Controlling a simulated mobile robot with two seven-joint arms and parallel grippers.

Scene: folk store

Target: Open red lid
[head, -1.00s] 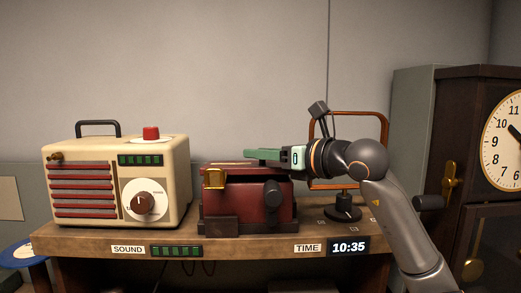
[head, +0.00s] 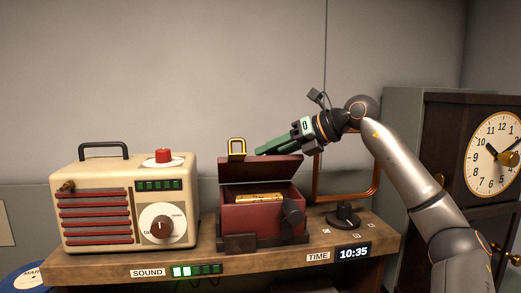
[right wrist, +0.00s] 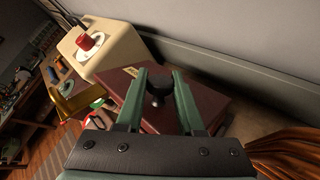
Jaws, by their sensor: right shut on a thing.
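The red box (head: 262,218) stands on the wooden shelf. Its red lid (head: 260,169) is raised and tilted back, and a gold cylinder (head: 259,198) shows inside. My right gripper (head: 264,151) is at the lid's upper edge. In the right wrist view its green fingers (right wrist: 160,82) are on either side of a dark knob (right wrist: 157,92) on the lid, shut on it. The exact contact is hard to see. My left gripper is not in view.
A cream radio (head: 125,199) with a red button (head: 163,155) stands left of the box. A tall clock (head: 493,160) stands at the far right.

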